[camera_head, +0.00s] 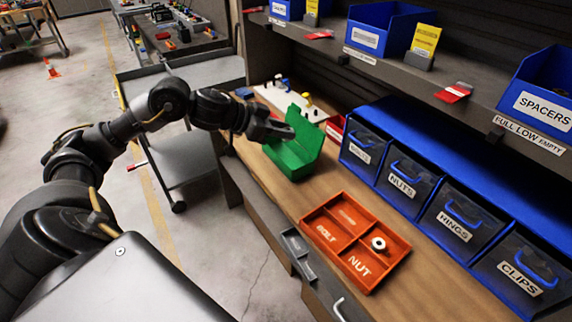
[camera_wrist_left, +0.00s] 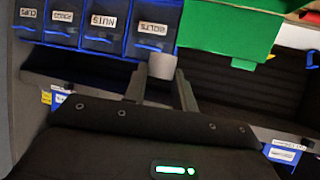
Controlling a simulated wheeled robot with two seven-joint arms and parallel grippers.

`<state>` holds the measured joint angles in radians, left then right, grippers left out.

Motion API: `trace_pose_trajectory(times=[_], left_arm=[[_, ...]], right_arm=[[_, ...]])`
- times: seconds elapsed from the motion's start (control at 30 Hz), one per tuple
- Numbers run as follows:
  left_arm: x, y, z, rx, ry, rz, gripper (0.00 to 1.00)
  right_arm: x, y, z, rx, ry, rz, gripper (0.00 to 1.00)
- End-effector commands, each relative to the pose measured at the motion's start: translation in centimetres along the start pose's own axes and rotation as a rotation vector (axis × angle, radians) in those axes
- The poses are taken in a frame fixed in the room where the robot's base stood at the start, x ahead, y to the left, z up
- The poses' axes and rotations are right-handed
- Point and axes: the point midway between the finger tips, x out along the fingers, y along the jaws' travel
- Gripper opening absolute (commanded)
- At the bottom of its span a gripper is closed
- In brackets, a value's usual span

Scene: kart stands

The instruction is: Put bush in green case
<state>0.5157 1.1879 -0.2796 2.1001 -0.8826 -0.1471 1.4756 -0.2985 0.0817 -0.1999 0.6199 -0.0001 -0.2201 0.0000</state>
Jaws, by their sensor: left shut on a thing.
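The open green case (camera_head: 292,155) stands on the wooden worktop, its lid raised at the back. My left gripper (camera_head: 283,131) is at the upper left part of the case in the head view. In the left wrist view, the gripper (camera_wrist_left: 162,84) is shut on a light grey cylindrical bush (camera_wrist_left: 162,66). The green case (camera_wrist_left: 228,28) shows beyond it, to the upper right. The bush cannot be made out in the head view, and whether it is over the case's inside is unclear. My right gripper is not in view.
An orange divided tray (camera_head: 318,212) sits in front of the case, with a white round part (camera_head: 379,244) in it. Blue labelled drawers (camera_head: 403,177) line the right side. A shelf with blue bins (camera_head: 384,28) hangs above. A white board (camera_head: 290,102) lies behind the case.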

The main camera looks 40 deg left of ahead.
Motion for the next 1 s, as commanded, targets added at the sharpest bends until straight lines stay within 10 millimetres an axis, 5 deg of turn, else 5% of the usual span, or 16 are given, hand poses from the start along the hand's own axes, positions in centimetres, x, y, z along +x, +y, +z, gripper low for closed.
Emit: trace_pose_trajectory(times=[0.27, 0.57, 1.0], left_arm=[[0.3, 1.5, 3.0, -0.028, -0.002, -0.049, 0.06], [0.4, 1.3, 2.9, -0.050, 0.001, -0.090, 0.06], [5.7, -7.7, 5.4, -0.057, 0.000, -0.090, 0.06]], right_arm=[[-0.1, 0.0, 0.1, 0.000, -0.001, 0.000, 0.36], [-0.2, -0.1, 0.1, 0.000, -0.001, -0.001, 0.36], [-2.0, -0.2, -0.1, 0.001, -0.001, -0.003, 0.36]])
